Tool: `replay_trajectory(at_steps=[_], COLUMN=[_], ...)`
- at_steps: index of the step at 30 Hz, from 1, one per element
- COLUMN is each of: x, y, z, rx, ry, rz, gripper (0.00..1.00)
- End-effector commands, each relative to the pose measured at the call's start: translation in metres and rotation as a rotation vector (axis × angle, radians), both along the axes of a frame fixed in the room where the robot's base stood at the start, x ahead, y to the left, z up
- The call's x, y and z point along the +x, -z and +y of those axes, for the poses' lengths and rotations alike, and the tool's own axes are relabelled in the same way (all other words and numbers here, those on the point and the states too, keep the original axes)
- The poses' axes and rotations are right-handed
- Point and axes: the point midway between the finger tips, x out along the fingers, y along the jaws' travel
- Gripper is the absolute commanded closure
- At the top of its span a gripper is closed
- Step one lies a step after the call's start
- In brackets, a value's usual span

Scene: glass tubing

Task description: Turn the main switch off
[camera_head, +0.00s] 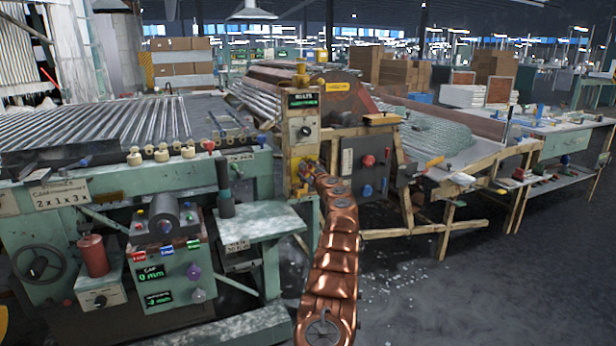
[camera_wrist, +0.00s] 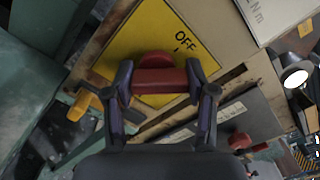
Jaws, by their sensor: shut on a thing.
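The main switch is a red rotary knob (camera_wrist: 155,60) with a red handle bar (camera_wrist: 160,80) on a yellow plate (camera_wrist: 135,45). The plate carries an "OFF" label (camera_wrist: 186,42), tilted in the wrist view, just above and right of the knob. The bar lies level across the wrist picture. My gripper (camera_wrist: 160,86) is shut on the bar, with one dark finger at each end. In the head view my gripper (camera_head: 308,172) is at the yellow post (camera_head: 301,150), and the switch there is mostly hidden behind it.
A dark control box (camera_head: 365,168) with red and blue knobs stands just right of the post. A green machine (camera_head: 140,195) with a control panel fills the left. A glass tubing pile (camera_head: 440,135) lies on the right bench. Grey floor (camera_head: 480,290) is open at right.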

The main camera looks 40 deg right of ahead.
Motion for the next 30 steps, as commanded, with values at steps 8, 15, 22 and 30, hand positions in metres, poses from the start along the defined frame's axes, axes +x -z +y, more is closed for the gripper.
replay_trajectory(at_steps=[8, 15, 22, 30], x=[-0.0006, -0.0002, -0.0007, -0.0003], y=[0.0030, 0.0032, 0.0001, 0.0010], z=[-0.0006, -0.0001, 0.0002, 0.0007], rx=[-0.249, -0.450, -0.600, -0.698], ry=[0.002, 0.002, 0.003, 0.002], rz=[0.088, 0.159, 0.209, 0.246], gripper=[0.79, 0.79, 0.79, 0.79])
